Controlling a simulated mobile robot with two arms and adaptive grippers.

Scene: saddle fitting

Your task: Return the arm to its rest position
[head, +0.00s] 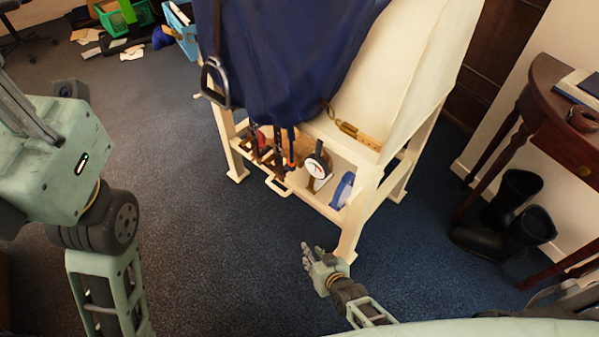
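My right arm comes in from the bottom right in the head view. Its gripper (309,255) is low over the blue-grey carpet, just left of the near foot of the cream wooden stand (352,232). Its fingers look parted, with nothing seen between them. Links of my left arm fill the left edge, and the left gripper is out of the picture.
A dark blue cloth and a metal stirrup (215,82) hang on the stand. Its shelf holds a dial gauge (318,166), a blue roll (343,190) and tools. Black boots (518,232) and a wooden table (560,125) stand right. Carpet is clear at centre left.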

